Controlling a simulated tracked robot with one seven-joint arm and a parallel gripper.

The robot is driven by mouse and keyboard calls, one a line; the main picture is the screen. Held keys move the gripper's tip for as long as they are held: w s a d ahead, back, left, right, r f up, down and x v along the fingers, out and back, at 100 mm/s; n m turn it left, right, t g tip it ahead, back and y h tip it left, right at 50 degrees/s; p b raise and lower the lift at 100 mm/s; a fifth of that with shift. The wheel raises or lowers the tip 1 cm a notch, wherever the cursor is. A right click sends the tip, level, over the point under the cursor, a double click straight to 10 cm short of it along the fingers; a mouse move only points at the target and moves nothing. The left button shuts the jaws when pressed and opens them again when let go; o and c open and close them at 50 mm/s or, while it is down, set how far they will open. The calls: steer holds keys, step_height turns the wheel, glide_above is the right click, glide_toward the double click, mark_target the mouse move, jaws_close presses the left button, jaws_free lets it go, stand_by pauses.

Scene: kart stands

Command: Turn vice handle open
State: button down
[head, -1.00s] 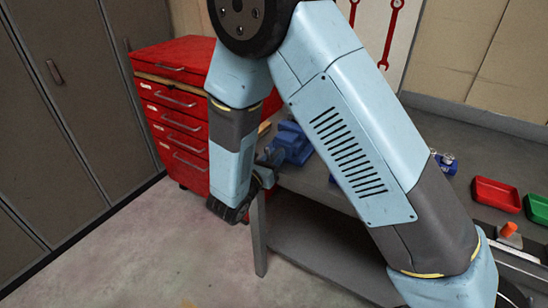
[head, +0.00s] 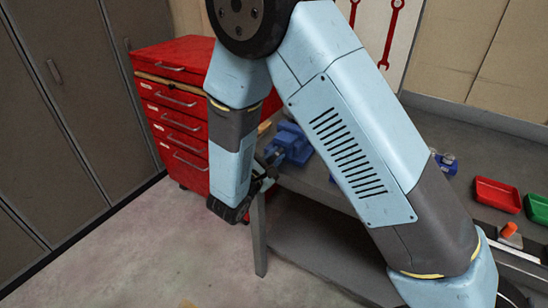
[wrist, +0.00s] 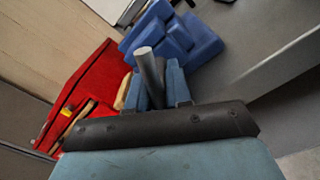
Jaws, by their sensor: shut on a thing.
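The blue vice (head: 291,143) sits at the left end of the grey bench in the head view, partly behind my arm. In the wrist view the vice (wrist: 178,38) fills the upper middle. Its handle, a grey round bar (wrist: 149,72), stands between my two fingers. My gripper (wrist: 157,82) is shut on this bar, with the vice body just beyond the fingertips. In the head view my gripper (head: 267,165) is small and dark beside the vice, and the handle is hard to make out.
The bench (head: 320,183) runs right from the vice. Red (head: 497,194) and green (head: 537,208) trays lie on it at the right. A red drawer cabinet (head: 175,115) stands close behind my forearm, with grey lockers (head: 70,100) at left. The floor in front is clear.

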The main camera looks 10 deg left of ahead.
steer(key=m, duration=0.9)
steer(key=shift+m, duration=0.4)
steer(key=shift+s+f+m, duration=0.1)
steer(key=shift+f+m, duration=0.05)
steer(key=shift+m, duration=1.35)
steer(key=shift+d, duration=0.1)
steer(key=c, duration=1.3)
jaws_free()
steer(key=shift+c, duration=0.2)
steer(key=shift+o, duration=1.4)
steer(key=shift+m, duration=0.3)
steer(key=v, duration=1.3)
steer(key=shift+s, duration=0.3)
